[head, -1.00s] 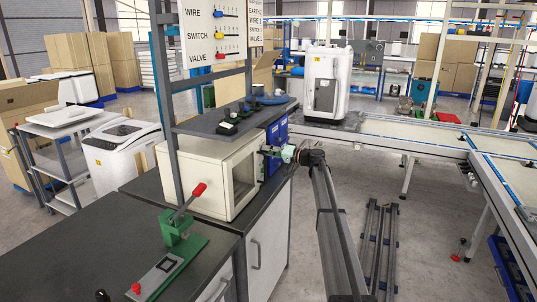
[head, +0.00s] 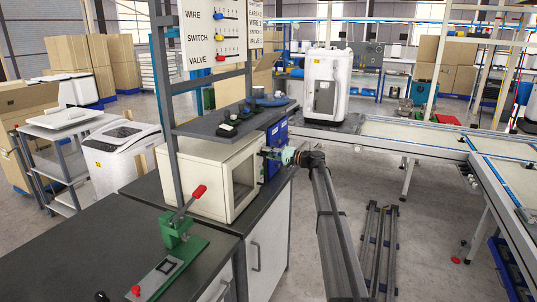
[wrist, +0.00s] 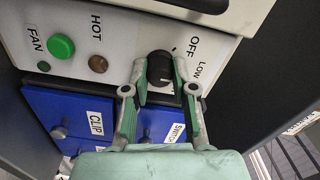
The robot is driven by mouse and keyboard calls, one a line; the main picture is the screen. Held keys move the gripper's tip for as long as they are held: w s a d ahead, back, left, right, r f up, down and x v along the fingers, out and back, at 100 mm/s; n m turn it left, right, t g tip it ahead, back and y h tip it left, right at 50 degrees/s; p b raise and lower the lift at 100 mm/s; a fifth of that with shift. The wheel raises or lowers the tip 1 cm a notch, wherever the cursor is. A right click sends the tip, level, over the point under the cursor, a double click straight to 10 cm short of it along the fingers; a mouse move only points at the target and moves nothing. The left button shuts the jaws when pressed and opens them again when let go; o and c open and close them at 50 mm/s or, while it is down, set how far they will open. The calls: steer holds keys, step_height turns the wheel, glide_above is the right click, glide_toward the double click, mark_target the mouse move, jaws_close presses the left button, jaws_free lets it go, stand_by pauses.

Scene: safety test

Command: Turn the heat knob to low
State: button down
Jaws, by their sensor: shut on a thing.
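The black heat knob (wrist: 160,68) sits on a pale control panel (wrist: 120,30) in the wrist view. The words OFF and LOW are printed to its right, and a small dark tick lies just above it. I cannot tell which setting the knob points to. My gripper (wrist: 161,80) is shut on the knob, with one green-grey finger on each side. In the head view my gripper (head: 273,153) is at the far end of the cream box (head: 212,180), and the knob is hidden there.
A green button (wrist: 61,46) marked FAN and a brown round lamp (wrist: 98,64) marked HOT are left of the knob. Blue drawers (wrist: 75,110) lie below the panel. A dark shelf (head: 205,128) holds items above the box.

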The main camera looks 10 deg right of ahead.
steer(key=c, duration=0.9)
jaws_free()
steer(key=shift+w, duration=0.1)
steer(key=shift+c, duration=0.2)
steer(key=v, duration=1.2)
